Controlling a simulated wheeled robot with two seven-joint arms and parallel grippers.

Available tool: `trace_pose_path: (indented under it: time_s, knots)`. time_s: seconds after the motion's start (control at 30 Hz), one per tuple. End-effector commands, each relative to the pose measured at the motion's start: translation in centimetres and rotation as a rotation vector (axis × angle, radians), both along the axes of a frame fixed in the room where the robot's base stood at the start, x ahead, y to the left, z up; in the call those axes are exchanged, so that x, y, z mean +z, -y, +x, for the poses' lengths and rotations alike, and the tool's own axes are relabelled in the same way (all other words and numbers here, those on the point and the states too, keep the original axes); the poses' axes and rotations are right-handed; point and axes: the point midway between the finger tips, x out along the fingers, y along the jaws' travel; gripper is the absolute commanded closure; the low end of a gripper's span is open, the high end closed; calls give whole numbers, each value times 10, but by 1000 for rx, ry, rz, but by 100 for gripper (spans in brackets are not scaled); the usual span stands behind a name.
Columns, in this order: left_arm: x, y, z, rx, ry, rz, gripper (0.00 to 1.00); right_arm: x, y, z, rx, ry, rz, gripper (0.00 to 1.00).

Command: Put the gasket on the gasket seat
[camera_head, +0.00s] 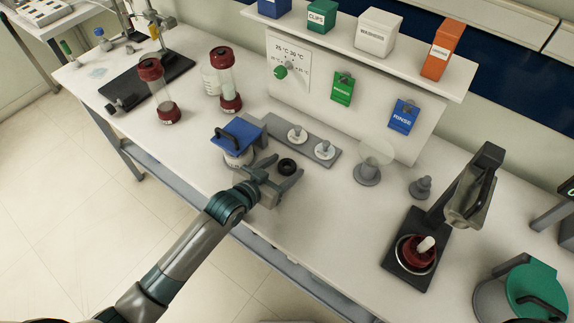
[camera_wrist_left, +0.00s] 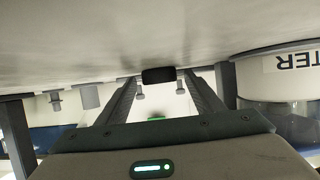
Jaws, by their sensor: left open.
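A small black ring, which looks like the gasket (camera_head: 287,166), lies on the white bench. It shows as a dark block in the left wrist view (camera_wrist_left: 158,75). My left gripper (camera_head: 280,174) is open and low over the bench, with its fingers pointing toward the ring. The ring appears between or just beyond the fingertips; contact cannot be told. A stand at the right holds a dark red cup (camera_head: 416,254) with a white piece in it. I cannot tell for sure which part is the gasket seat. My right gripper is not in view.
A blue-lidded container (camera_head: 238,134) stands close beside my left gripper. A grey plate with two white knobbed discs (camera_head: 309,143) lies behind the ring. Red-capped columns (camera_head: 226,80) stand farther back. The bench front centre is free.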

Motion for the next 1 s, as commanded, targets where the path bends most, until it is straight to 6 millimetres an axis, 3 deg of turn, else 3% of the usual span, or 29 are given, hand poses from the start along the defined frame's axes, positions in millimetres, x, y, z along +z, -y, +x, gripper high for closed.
trace_pose_path:
  time_s: [0.33,0.5,1.0]
  knots:
    - [0,0,0,0,0,0,41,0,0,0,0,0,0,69]
    - [0,0,0,0,0,0,81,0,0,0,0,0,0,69]
    - [8,0,0,0,2,0,85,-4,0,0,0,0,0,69]
